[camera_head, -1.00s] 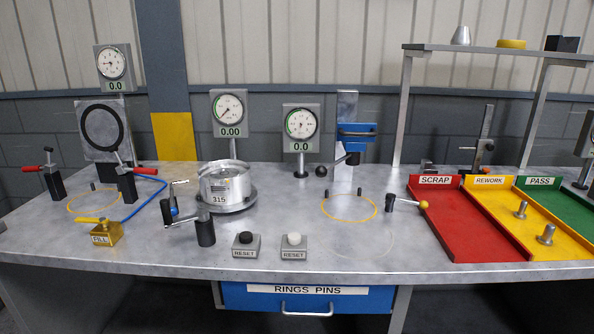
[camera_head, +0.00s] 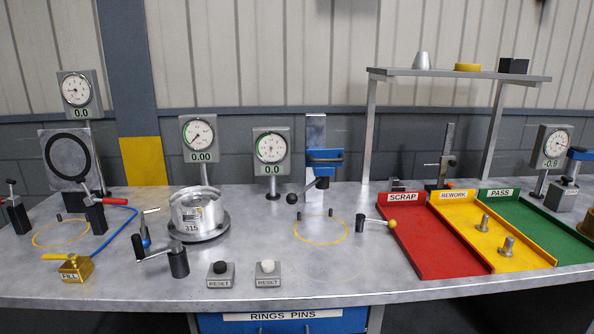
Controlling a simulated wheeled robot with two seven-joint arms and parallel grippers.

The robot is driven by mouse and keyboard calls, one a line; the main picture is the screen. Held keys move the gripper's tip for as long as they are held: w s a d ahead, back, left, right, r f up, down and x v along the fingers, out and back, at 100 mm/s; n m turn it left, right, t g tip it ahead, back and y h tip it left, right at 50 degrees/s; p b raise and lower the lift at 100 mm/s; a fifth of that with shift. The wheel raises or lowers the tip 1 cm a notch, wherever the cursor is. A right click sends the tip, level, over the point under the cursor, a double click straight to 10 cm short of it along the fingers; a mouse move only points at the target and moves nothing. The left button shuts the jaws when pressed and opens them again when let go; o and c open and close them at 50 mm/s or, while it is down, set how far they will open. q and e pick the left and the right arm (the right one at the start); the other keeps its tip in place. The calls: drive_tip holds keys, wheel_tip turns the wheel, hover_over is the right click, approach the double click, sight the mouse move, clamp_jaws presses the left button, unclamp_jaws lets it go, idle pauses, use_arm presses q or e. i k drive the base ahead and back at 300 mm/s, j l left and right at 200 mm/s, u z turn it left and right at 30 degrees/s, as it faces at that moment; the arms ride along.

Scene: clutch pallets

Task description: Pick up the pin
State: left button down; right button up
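Two metal headed pins stand in the yellow REWORK lane (camera_head: 530,255): one farther back (camera_head: 484,223) and one nearer the front (camera_head: 507,246). Two short dark pegs (camera_head: 307,213) stand at the back of the yellow circle on the bench. A blue drawer (camera_head: 240,325) under the bench is labelled RINGS PINS; its front is cut off by the picture's lower edge and its inside is hidden. Neither of my grippers is in view.
The red SCRAP lane (camera_head: 435,250) and green PASS lane (camera_head: 540,230) flank the REWORK lane. A silver cylinder marked 315 (camera_head: 192,215) sits left of centre. The bench front (camera_head: 340,275) is clear.

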sight(506, 251)
drive_tip(key=z, duration=1.35)
